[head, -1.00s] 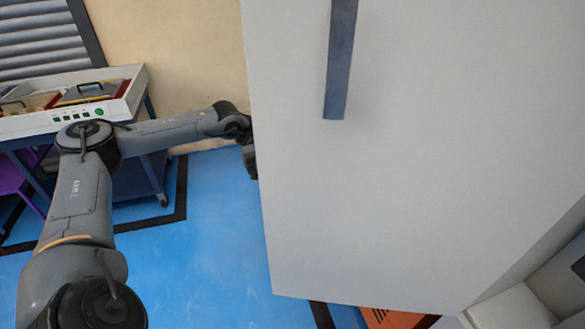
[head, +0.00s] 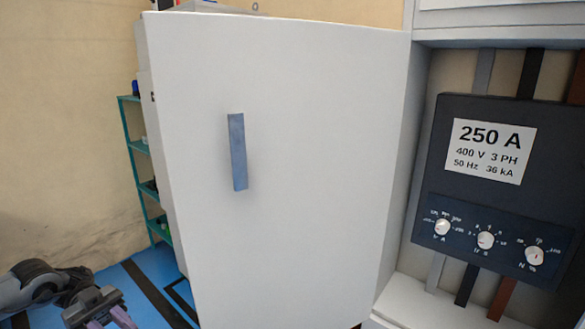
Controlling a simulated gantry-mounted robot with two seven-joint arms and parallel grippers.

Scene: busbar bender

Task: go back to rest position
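My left gripper (head: 108,318) is at the bottom left, on the end of my grey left arm (head: 35,285). Its two fingers show apart, with nothing seen between them, and their tips are cut off by the lower edge of the picture. It is to the left of the white cabinet door (head: 310,170) and apart from the blue-grey door handle (head: 237,152). My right gripper is not in view.
The white door stands open, filling the middle. To its right is a dark breaker (head: 492,180) marked 250 A with three dials, with grey, black and brown bars. A green shelf rack (head: 135,145) stands behind the door on the left. Blue floor (head: 160,262) shows lower left.

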